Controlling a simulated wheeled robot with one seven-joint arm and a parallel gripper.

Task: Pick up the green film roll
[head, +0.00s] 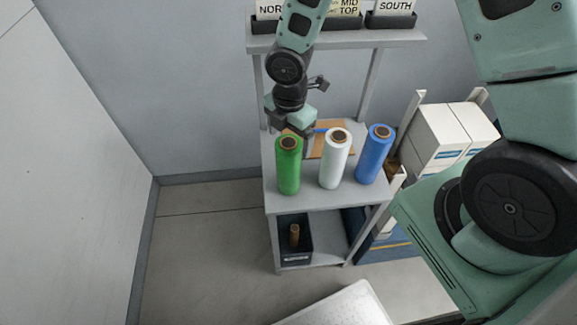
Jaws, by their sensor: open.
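The green film roll (288,166) stands upright at the left front of a grey shelf stand's middle shelf (312,196). A white roll (335,160) and a blue roll (374,155) stand upright to its right, apart from it. My gripper (290,128) is open, just behind and above the green roll's top in the head view. The roll tops hide part of the fingers. I cannot tell whether a finger touches the green roll.
A brown clipboard-like board (318,138) lies behind the rolls. The upper shelf (345,39) holds labelled bins above. A dark bin (294,240) with a brown core sits below. White boxes (440,130) stand at right. The floor at left (205,235) is clear.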

